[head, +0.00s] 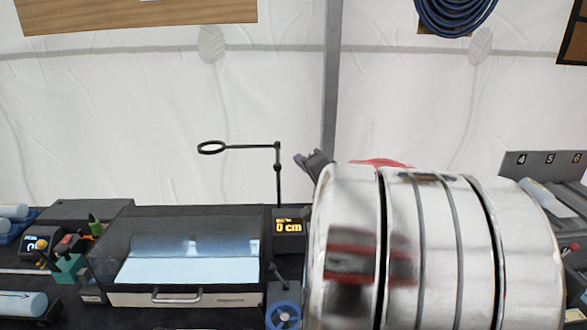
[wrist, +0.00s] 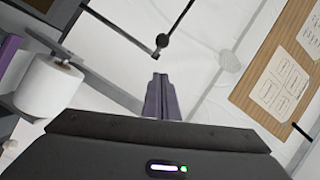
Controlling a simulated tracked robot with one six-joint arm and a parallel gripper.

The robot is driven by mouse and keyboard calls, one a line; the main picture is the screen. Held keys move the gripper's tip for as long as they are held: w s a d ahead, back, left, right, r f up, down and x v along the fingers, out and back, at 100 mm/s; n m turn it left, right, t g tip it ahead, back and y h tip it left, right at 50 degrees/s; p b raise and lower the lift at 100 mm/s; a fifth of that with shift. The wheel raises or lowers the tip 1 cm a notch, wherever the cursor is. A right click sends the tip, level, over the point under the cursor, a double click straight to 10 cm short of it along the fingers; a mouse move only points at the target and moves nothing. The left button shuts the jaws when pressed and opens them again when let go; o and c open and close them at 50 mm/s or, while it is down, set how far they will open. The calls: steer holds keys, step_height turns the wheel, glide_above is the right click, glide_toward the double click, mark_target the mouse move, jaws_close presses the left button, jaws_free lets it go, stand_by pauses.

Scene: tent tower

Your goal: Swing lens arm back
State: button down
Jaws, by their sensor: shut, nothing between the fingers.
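The lens arm (head: 245,147) is a thin black rod on an upright post behind the clear-covered box. Its ring-shaped lens (head: 211,148) sits at the left end, and the rod runs level to the joint at the post's top. My gripper (head: 311,159) is right of the post, partly hidden behind the shiny metal cylinder shapes in front. In the wrist view my gripper (wrist: 157,77) is shut and empty, its fingers together. There the lens arm's black joint (wrist: 162,41) appears just beyond the fingertips; I cannot tell how far. The lens ring is not visible there.
The clear-covered box (head: 190,248) with a lit interior stands below the lens arm. A grey tent pole (head: 331,90) stands behind. A white roll (wrist: 48,84) shows left in the wrist view.

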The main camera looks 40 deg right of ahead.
steer(key=s+a+r, duration=0.1)
steer(key=s+a, duration=0.4)
steer(key=s, duration=0.3)
steer(key=shift+a, duration=0.3)
steer(key=shift+w, duration=0.1)
